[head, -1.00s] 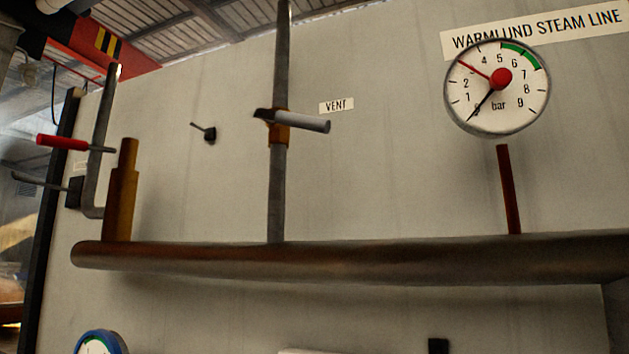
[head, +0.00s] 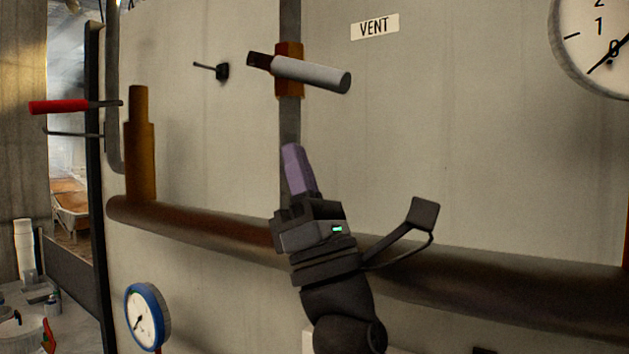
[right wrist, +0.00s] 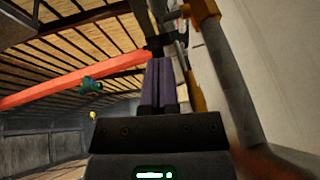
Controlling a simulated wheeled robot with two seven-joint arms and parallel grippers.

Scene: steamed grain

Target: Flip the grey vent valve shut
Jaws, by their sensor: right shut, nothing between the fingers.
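The grey vent valve handle (head: 318,75) sticks out crosswise from a brass body (head: 289,92) on a vertical grey pipe (head: 290,122), left of the VENT label (head: 375,26). The handle slopes slightly down to the right. My right gripper (head: 292,150) is below the handle, in front of the pipe in the head view, its purple fingers shut and pointing up. I see nothing between them, and they look apart from the handle. The shut fingers (right wrist: 162,64) also show in the right wrist view. My left gripper is out of view.
A thick horizontal pipe (head: 190,218) runs behind my right wrist. A red-handled lever (head: 60,106) and a brass fitting (head: 140,160) are at the left. A blue-rimmed gauge (head: 146,317) is low left, and a white gauge (head: 594,45) is upper right. The wall around the handle's right end is clear.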

